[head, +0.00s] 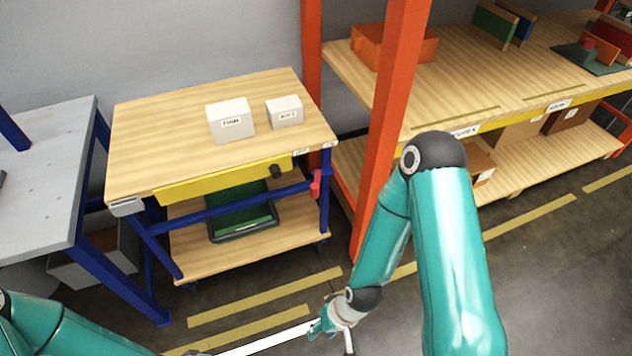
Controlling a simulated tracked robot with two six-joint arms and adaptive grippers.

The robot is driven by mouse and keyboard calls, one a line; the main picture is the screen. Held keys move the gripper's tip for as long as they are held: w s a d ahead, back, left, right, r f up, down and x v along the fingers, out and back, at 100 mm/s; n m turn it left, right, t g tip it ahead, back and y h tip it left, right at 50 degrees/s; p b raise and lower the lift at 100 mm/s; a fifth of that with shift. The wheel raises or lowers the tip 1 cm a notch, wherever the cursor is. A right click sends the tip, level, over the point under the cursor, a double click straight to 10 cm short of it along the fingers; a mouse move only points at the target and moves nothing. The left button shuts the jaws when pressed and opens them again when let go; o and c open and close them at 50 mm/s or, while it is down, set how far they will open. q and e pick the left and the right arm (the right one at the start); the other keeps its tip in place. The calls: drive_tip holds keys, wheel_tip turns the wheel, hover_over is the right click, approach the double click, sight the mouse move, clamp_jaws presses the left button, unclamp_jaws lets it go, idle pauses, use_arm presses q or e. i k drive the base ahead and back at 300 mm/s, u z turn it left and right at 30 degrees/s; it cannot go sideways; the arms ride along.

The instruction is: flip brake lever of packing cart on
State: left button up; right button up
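The packing cart is a blue-framed cart with a wooden top (170,130) at centre left in the head view. A small red lever (316,183), which looks like the brake lever, sits on its right front leg, roughly upright. Whether it is on or off I cannot tell. My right gripper (331,330) is low at the bottom centre, below and apart from the lever, over the floor. Its fingers are small and seen at an angle, so their opening is unclear. My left arm enters at the bottom left; its gripper is out of view.
Two white boxes (230,121) (285,111) stand on the cart top. A yellow strip (220,182) with a black knob (277,171) runs along its front. A dark green tray (240,222) is on the lower shelf. An orange rack post (382,150) rises right of the cart.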

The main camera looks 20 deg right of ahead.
sight(315, 186)
drive_tip(key=k, duration=0.45)
drive_tip(key=u, duration=0.3)
drive_tip(key=i, duration=1.45)
drive_tip(key=z, duration=0.5)
